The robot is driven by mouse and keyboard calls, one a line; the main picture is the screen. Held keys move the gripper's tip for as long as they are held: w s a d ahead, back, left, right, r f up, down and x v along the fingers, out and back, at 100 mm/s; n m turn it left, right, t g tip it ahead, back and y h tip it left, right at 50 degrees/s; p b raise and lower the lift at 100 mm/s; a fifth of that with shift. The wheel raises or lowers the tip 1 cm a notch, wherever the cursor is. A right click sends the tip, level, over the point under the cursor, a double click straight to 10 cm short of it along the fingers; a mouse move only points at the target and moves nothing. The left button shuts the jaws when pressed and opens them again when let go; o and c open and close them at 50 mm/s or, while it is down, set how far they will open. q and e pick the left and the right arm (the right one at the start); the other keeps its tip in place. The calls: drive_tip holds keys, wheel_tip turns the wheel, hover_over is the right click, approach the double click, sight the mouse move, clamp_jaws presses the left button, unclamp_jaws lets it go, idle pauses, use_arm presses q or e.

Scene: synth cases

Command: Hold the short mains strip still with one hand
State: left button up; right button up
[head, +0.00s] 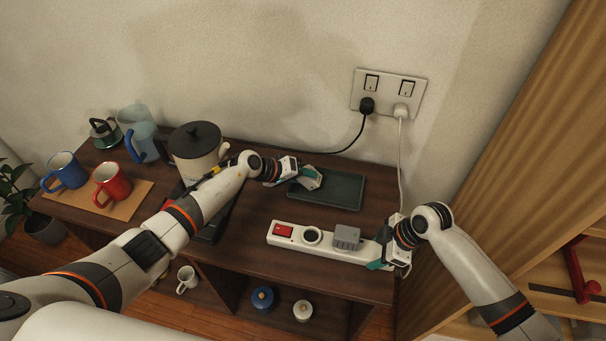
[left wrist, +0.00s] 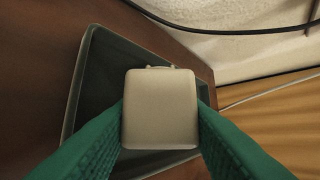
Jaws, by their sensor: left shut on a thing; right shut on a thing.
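The short white mains strip (head: 297,240) lies near the front edge of the dark wooden table, with a red switch (head: 283,230), a round dark socket (head: 312,236) and a grey block adapter (head: 347,236) on it. My right gripper (head: 380,250) is shut on the strip's right end, which its green fingers partly hide. My left gripper (head: 309,178) is over the dark green tray (head: 345,190), shut on a beige, round-cornered block (left wrist: 160,108). In the left wrist view the block sits between the green fingers, with the tray (left wrist: 88,85) behind; its contact with the tray cannot be told.
A wall plate (head: 388,92) holds a black plug and a white plug, with cords running down. A lidded pot (head: 195,150), a red mug (head: 112,182), a blue mug (head: 66,170) and a jug (head: 138,128) stand left. A wooden shelf unit (head: 510,120) stands right.

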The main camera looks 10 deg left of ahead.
use_arm(q)
drive_tip(key=o, duration=1.1)
drive_tip(key=v, duration=1.2)
use_arm(e)
drive_tip(key=o, duration=1.3)
drive_tip(key=shift+c, duration=0.2)
drive_tip(key=shift+r, duration=0.15)
drive_tip(key=v, duration=1.1)
drive_tip(key=shift+d+r, duration=0.25)
drive_tip(key=shift+r, duration=0.05)
